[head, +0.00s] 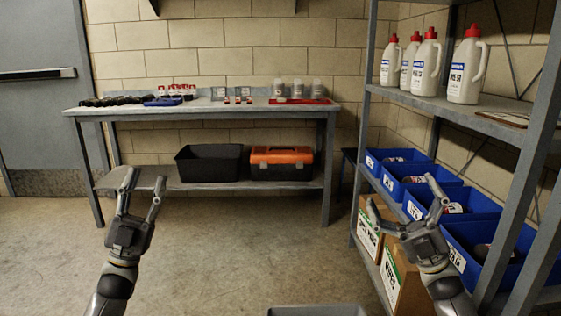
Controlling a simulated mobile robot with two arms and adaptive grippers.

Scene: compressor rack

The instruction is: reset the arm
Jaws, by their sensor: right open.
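My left gripper (141,186) is raised at the lower left, fingers pointing up and spread apart, with nothing between them. It shows in front of the floor and the left end of the workbench. My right gripper (405,198) is raised at the lower right, fingers spread wide and empty. It shows in front of the metal rack (508,131) and its blue bins, partly hiding them. Whether it touches the rack cannot be told.
A workbench (225,109) along the back wall carries small items. A black bin (209,163) and an orange-lidded toolbox (281,163) sit on its lower shelf. White jugs (467,68) stand on the rack. A grey container (317,311) shows at the bottom edge. The middle floor is clear.

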